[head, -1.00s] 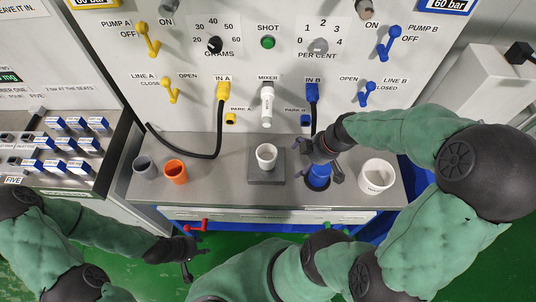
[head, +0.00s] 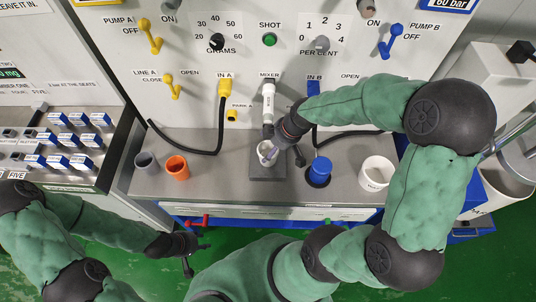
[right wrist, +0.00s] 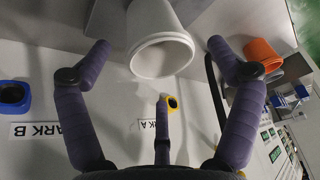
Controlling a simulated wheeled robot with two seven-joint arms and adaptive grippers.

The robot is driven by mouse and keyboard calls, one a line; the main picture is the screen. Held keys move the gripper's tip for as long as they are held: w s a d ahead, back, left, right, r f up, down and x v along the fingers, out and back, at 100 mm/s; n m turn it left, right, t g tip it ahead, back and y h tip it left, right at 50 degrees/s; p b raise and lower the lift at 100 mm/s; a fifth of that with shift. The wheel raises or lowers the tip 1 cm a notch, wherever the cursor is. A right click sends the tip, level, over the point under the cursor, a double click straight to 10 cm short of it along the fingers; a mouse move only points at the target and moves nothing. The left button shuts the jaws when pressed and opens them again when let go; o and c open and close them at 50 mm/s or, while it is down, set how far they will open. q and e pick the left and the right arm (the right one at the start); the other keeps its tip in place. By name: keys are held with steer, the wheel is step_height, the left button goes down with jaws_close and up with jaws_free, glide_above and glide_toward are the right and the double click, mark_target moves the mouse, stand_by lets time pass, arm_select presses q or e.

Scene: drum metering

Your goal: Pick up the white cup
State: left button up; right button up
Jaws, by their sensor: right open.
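The small white cup (head: 266,151) stands upright on the grey stand (head: 267,175) under the mixer nozzle. My right gripper (head: 284,155) is at the cup's right side and partly hides it. In the right wrist view, the white cup (right wrist: 160,42) shows large, its rim between the spread fingertips of the right gripper (right wrist: 158,52). Its fingers are open, with visible gaps on the left and right of the cup. My left gripper (head: 189,250) hangs empty in front of the bench, its fingers apart.
A blue cup (head: 319,172) stands right of the stand, and a larger white container (head: 376,173) is further right. The mixer nozzle (head: 268,100) hangs close above the white cup. Bench is clear between orange cup and stand.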

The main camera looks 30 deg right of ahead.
mark_target(268, 149)
steer(key=b+x, duration=0.1)
steer(key=x, duration=0.3)
steer(key=c, duration=1.3)
steer(key=shift+r, duration=0.1)
steer(key=shift+r+p, duration=0.25)
steer(key=shift+p, duration=0.1)
steer(key=shift+s+a+p, duration=0.35)
steer(key=shift+s+a, duration=1.2)
steer(key=shift+s, duration=1)
steer(key=shift+s+a+p, duration=0.35)
steer(key=shift+s+a, duration=1.25)
steer(key=shift+s, duration=1)
steer(key=shift+s+a+p, duration=0.35)
steer(key=shift+s+a, duration=1.2)
steer(key=shift+s, duration=1)
